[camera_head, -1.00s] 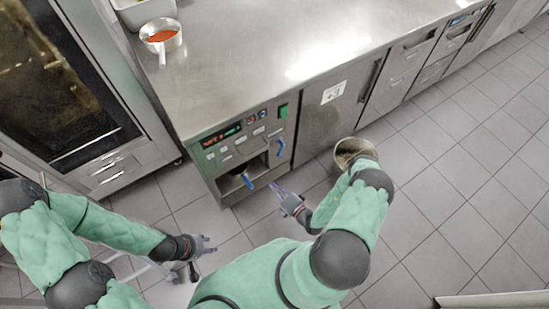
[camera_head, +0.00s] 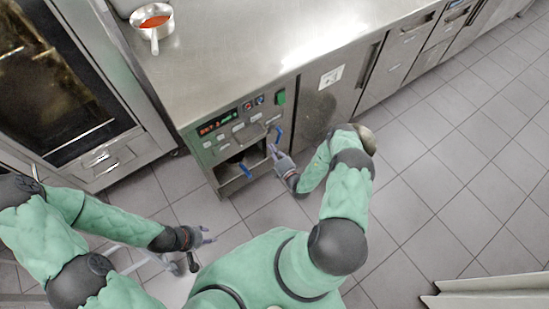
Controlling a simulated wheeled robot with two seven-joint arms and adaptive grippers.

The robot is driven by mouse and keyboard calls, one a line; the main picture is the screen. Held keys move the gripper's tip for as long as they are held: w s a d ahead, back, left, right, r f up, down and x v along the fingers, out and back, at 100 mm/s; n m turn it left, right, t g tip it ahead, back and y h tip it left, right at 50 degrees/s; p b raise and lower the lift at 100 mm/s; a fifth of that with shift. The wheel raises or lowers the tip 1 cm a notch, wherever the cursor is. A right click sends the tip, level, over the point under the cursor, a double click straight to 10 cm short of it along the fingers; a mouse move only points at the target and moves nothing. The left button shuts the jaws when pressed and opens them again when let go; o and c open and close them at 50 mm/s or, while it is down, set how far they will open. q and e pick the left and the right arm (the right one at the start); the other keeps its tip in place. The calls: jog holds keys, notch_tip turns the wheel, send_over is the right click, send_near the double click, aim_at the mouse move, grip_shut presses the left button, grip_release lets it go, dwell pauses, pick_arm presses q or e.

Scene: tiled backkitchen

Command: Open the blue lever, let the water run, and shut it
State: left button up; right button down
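The machine built into the counter front has two blue levers. One blue lever (camera_head: 278,134) is at the right of its panel, and another blue lever (camera_head: 246,171) is low at the open recess. My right gripper (camera_head: 272,148) is just below the right-hand lever, its fingertips very close to it. I cannot tell whether they touch it or how far apart the fingers are. My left gripper (camera_head: 209,235) is low over the floor, open and empty, away from the machine. No running water can be made out.
The steel counter (camera_head: 270,50) holds a pan with red contents (camera_head: 153,22) at the far left. An oven (camera_head: 60,85) stands at the left. A round metal container (camera_head: 368,139) is mostly hidden behind my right arm. Tiled floor (camera_head: 450,200) is clear at the right.

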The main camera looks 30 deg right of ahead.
jog(key=shift+w+d+f, duration=0.2)
jog(key=shift+d, duration=0.45)
jog(key=shift+w+d+f, duration=0.15)
jog(key=shift+d, duration=0.45)
jog(key=shift+b, duration=0.3)
jog(key=shift+w+d+f+n+b, duration=0.15)
jog(key=shift+d+f+n+b, duration=0.15)
jog(key=shift+d+n+b, duration=0.4)
